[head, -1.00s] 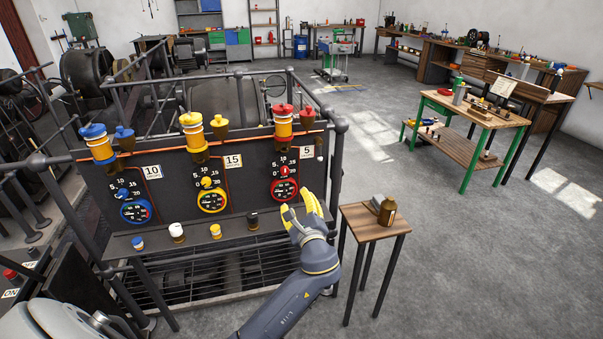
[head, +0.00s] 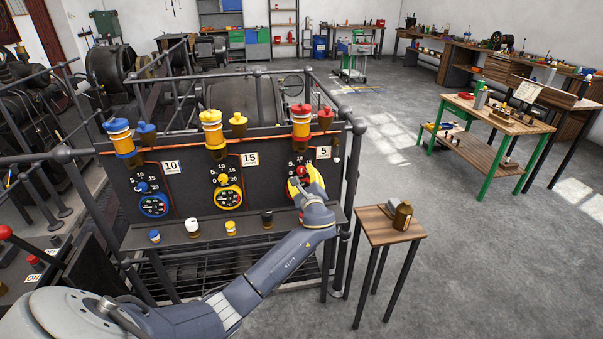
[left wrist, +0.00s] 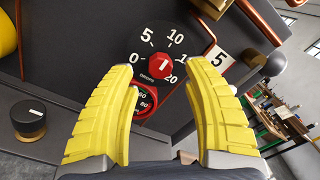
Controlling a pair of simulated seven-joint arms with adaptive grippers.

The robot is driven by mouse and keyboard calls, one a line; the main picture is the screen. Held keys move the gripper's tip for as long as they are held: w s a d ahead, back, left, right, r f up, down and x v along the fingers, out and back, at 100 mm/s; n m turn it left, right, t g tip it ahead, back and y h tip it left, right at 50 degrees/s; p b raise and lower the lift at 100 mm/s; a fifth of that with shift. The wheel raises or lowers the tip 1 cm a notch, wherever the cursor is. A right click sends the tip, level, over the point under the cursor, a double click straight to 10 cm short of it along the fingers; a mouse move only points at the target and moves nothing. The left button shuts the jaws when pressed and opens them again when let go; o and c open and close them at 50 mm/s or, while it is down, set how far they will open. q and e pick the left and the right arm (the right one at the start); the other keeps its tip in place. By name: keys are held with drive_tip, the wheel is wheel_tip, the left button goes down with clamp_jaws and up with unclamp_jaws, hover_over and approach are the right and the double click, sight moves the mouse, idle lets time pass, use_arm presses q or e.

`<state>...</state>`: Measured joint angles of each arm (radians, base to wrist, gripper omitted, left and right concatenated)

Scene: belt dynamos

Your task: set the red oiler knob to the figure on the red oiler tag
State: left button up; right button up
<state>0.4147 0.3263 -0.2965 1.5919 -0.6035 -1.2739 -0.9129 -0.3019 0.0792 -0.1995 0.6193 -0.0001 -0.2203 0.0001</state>
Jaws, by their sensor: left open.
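The red oiler knob (left wrist: 160,67) sits on a black dial marked 0 to 20; it also shows in the head view (head: 300,171). Its white mark stands nearly upright in the left wrist view, seemingly between the 5 and the 10. The red oiler tag (left wrist: 221,58) reads 5, right of the dial; it also shows in the head view (head: 323,152). My left gripper (left wrist: 164,73) is open, its yellow fingers on either side of the knob in the picture. I cannot tell whether they touch it. My right gripper is out of view.
A red gauge (left wrist: 140,102) lies below the dial, partly behind the left finger. A black-topped cap (head: 267,218) stands on the panel's ledge. Blue (head: 121,138) and yellow (head: 213,133) oilers stand to the left. A small wooden table (head: 378,226) is at the right.

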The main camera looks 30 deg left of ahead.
sight(302, 172)
use_arm(q)
drive_tip(key=shift+x, duration=1.65)
clamp_jaws()
